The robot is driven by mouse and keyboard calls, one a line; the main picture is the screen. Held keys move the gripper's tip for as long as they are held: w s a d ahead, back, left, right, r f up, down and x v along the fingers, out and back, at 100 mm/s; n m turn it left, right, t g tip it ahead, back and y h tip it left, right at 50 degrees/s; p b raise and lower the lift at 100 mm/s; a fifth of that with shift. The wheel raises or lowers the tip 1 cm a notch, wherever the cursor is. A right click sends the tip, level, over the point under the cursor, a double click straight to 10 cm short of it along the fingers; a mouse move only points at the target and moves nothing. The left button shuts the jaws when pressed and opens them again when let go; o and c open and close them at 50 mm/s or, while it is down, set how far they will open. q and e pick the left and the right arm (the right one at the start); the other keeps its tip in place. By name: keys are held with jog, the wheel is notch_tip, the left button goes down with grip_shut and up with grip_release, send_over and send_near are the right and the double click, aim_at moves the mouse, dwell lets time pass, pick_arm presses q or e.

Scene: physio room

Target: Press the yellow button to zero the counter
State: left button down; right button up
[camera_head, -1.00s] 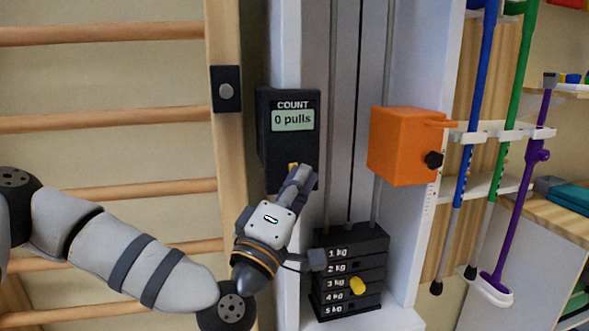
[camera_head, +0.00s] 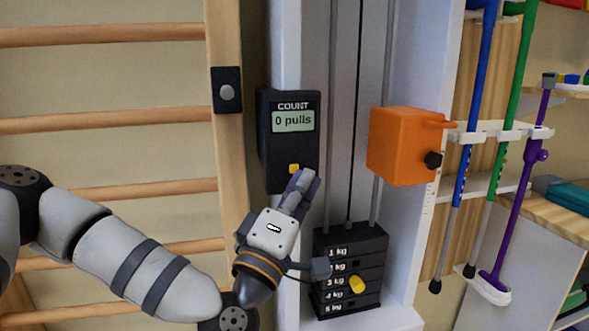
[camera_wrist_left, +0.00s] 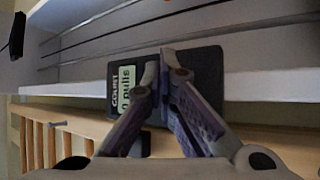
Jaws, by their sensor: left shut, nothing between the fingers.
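The black counter box (camera_head: 270,150) is fixed to the white upright, and its display (camera_head: 293,121) reads "0 pulls" under the word COUNT. The yellow button (camera_head: 294,169) is in full view on the lower face of the box. My left gripper (camera_head: 303,178) is shut and empty, its fingertips just below and right of the button and seemingly apart from it. In the left wrist view the counter box (camera_wrist_left: 208,75) lies behind my shut fingers (camera_wrist_left: 164,55), which hide the button there. My right gripper is not in view.
A weight stack (camera_head: 350,245) with a yellow pin (camera_head: 357,285) stands low, right of my gripper. An orange box (camera_head: 402,146) juts out at the right. Wooden wall bars (camera_head: 110,121) fill the left. Crutches (camera_head: 475,90) hang at the far right.

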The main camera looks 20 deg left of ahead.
pick_arm(q)
jog(key=s+d, duration=0.1)
jog(key=s, duration=0.1)
jog(key=s+d+p, duration=0.1)
jog(key=s, duration=0.1)
jog(key=shift+d, duration=0.4)
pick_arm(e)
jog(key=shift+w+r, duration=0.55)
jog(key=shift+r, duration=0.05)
